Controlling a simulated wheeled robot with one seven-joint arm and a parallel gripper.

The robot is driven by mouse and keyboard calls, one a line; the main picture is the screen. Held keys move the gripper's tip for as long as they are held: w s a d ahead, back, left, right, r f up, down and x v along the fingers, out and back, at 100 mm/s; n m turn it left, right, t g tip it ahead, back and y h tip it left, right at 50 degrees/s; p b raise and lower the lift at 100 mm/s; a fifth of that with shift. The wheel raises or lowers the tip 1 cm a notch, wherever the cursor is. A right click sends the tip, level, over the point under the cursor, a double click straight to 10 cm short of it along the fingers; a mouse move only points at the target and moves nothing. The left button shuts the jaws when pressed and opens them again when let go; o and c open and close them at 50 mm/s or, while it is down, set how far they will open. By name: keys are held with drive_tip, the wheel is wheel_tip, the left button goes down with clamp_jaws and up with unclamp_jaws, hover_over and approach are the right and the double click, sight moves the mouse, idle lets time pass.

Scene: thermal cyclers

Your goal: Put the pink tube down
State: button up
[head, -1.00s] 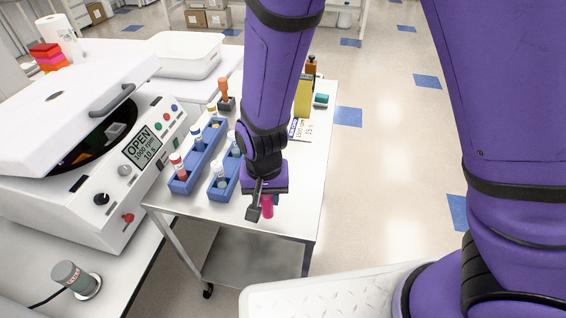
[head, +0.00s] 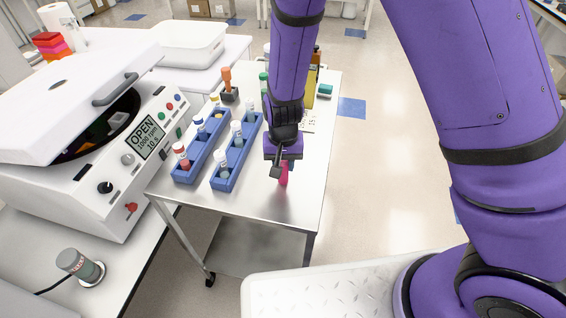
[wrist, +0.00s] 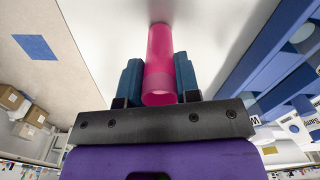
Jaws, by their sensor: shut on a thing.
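The pink tube (head: 284,174) is a bright pink open cylinder. My gripper (head: 281,162) is shut on it, above the right part of the steel cart top (head: 255,203). In the wrist view, the pink tube (wrist: 160,58) stands between the two teal finger pads of my gripper (wrist: 160,82), with its open rim towards the camera. Its far end meets or nearly meets the pale surface; I cannot tell whether it touches.
Two blue racks (head: 203,148) (head: 238,152) with capped tubes stand left of my gripper. A yellow container (head: 310,92) and a teal block (head: 325,90) are behind. An open centrifuge (head: 120,150) stands at left. The cart's front part is clear.

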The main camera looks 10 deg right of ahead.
drive_tip(key=shift+f, duration=0.2)
drive_tip(key=o, duration=0.9)
wheel_tip(320, 180, up, 12)
drive_tip(key=shift+f, duration=0.1)
drive_tip(key=s+d+r+t+y, duration=0.1)
drive_tip(key=s+d+r, duration=0.2)
drive_tip(key=d+r, duration=0.5)
drive_tip(key=s+d+r+t+y, duration=0.1)
drive_tip(key=s+d+r, duration=0.1)
drive_tip(key=d+r, duration=0.6)
drive_tip(key=s+d+r+t+h, duration=0.1)
drive_tip(key=s+d+r, duration=0.3)
drive_tip(key=s, duration=0.3)
drive_tip(key=s+d+r+n+t+h, duration=0.1)
drive_tip(key=s+d+r+t, duration=0.1)
drive_tip(key=s+d+r, duration=0.2)
drive_tip(key=s+r, duration=0.2)
drive_tip(key=s, duration=0.1)
